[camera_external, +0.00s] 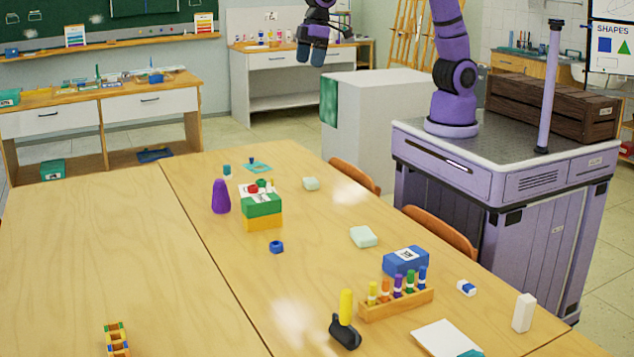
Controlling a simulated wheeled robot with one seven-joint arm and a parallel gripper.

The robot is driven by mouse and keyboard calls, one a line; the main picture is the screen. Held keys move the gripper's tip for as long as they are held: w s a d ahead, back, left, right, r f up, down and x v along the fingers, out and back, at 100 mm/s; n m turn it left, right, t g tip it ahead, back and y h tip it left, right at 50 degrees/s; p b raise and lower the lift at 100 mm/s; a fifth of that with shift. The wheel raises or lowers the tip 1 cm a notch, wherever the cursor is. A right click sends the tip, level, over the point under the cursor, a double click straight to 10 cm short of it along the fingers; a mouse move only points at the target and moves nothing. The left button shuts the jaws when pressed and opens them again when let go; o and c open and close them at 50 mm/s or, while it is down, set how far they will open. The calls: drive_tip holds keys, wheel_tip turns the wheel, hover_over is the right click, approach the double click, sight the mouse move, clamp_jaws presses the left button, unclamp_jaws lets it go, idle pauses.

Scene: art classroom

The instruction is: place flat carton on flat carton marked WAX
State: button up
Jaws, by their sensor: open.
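A blue flat carton (405,262) with a white label on its top lies on the table, right of the middle; its lettering is too small to read for sure. Left of it, a green flat carton (262,206) sits on a yellow flat carton (263,223). A white label and small red and green pieces show on top of the green one. I cannot tell which carton is marked WAX. My gripper (311,54) is open and empty, high up at the top of the view, apart from all the cartons.
A wooden rack (396,305) with several coloured pegs stands close in front of the blue carton. A purple cone (221,197) stands left of the stack. A blue ring (276,247) and pale blocks (363,237) lie nearby. The table's (110,240) left part is mostly clear.

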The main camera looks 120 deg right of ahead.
drive_tip(key=s+r+t, duration=0.1)
drive_tip(key=s+r, duration=0.3)
drive_tip(key=s, duration=1.3)
drive_tip(key=s+r+t, duration=0.2)
drive_tip(key=s+r, duration=0.2)
drive_tip(key=s, duration=1.3)
drive_tip(key=shift+s+a, duration=0.2)
drive_tip(key=shift+s, duration=0.05)
